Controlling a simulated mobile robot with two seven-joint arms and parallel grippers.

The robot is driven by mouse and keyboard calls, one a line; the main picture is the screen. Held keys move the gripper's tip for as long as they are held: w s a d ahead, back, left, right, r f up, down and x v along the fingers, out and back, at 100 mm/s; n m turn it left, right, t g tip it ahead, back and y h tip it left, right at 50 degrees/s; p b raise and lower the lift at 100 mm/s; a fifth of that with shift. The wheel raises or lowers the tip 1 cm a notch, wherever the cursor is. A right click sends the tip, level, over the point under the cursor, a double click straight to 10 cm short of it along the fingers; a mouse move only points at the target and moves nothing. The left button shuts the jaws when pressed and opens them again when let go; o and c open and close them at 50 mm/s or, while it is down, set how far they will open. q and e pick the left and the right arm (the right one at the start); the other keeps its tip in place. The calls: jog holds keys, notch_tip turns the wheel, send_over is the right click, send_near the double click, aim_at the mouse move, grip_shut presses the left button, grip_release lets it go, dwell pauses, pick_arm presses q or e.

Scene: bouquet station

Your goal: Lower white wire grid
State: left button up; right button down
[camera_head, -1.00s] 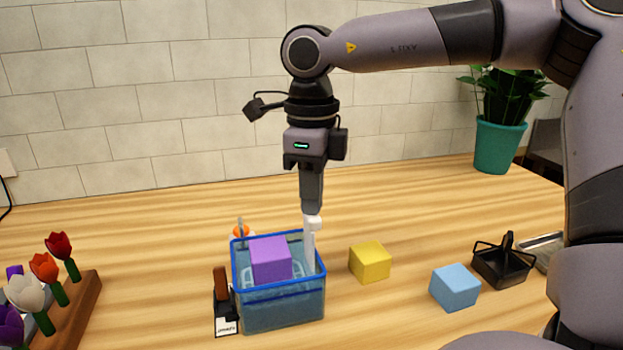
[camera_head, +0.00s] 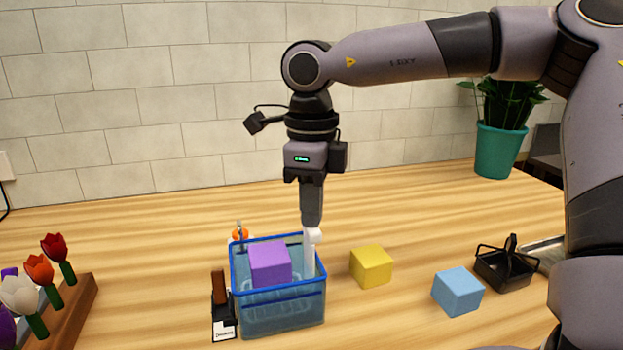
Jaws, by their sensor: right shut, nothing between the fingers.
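The white wire grid (camera_head: 258,298) shows faintly through the translucent blue basket (camera_head: 275,328), low inside it. Its white upright handle (camera_head: 309,262) rises at the basket's right side, with its top above the blue rim. A purple cube (camera_head: 269,262) sits in the basket above the grid, its top near rim height. My right gripper (camera_head: 312,223) points straight down just above the handle top. It is shut with nothing held; I cannot tell whether its tips touch the handle. My left gripper is not in view.
A yellow cube (camera_head: 371,267), a light blue cube (camera_head: 458,292) and a small black basket (camera_head: 505,268) lie to the right. A black holder with a brown handle (camera_head: 219,287) stands close on the left. Tulips in a wooden rack (camera_head: 73,318) are far left.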

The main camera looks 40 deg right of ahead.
jog(key=shift+r+p, duration=1.95)
jog(key=shift+r, duration=0.6)
jog(key=shift+f, duration=0.1)
